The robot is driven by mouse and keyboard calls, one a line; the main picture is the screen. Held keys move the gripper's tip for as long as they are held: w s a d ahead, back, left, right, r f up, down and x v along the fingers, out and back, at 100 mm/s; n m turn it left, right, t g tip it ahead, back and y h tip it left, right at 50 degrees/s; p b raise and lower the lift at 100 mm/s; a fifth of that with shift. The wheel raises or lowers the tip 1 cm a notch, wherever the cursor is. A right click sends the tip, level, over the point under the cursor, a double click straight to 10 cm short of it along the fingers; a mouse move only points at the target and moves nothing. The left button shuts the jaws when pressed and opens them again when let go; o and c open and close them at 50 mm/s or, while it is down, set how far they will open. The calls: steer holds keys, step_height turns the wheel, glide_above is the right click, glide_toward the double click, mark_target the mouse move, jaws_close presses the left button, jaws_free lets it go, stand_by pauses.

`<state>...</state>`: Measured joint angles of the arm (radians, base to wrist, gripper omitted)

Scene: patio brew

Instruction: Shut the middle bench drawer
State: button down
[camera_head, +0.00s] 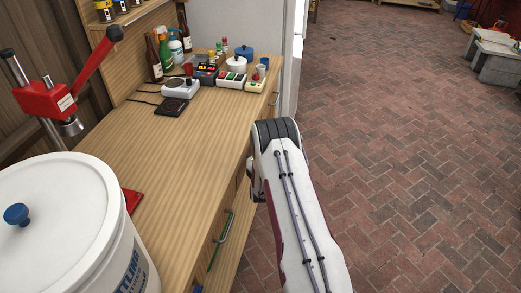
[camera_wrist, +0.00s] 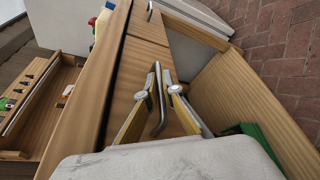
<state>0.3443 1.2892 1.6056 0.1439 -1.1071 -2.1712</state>
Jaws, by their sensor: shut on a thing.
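The workbench (camera_head: 160,140) has a wooden front with drawers along its right side in the head view. In the wrist view a drawer front (camera_wrist: 137,75) lies ahead of my gripper (camera_wrist: 164,80). A grey metal bar handle (camera_wrist: 160,118) runs between my yellow-padded fingers, which are shut on it. In the head view my arm covers the gripper and most of the middle drawer. I cannot tell how far that drawer stands out. A nearer drawer handle (camera_head: 224,227) shows lower down on the bench front.
A white bucket (camera_head: 65,225), a red lever press (camera_head: 50,100), and bottles, cups and small devices stand on the bench top. A green thing (camera_wrist: 250,140) lies below the drawers.

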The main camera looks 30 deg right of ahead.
steer(key=shift+w+a, duration=0.2)
steer(key=shift+a, duration=0.05)
steer(key=c, duration=2.5)
jaws_free()
steer(key=shift+s, duration=0.1)
steer(key=shift+v, duration=5.9)
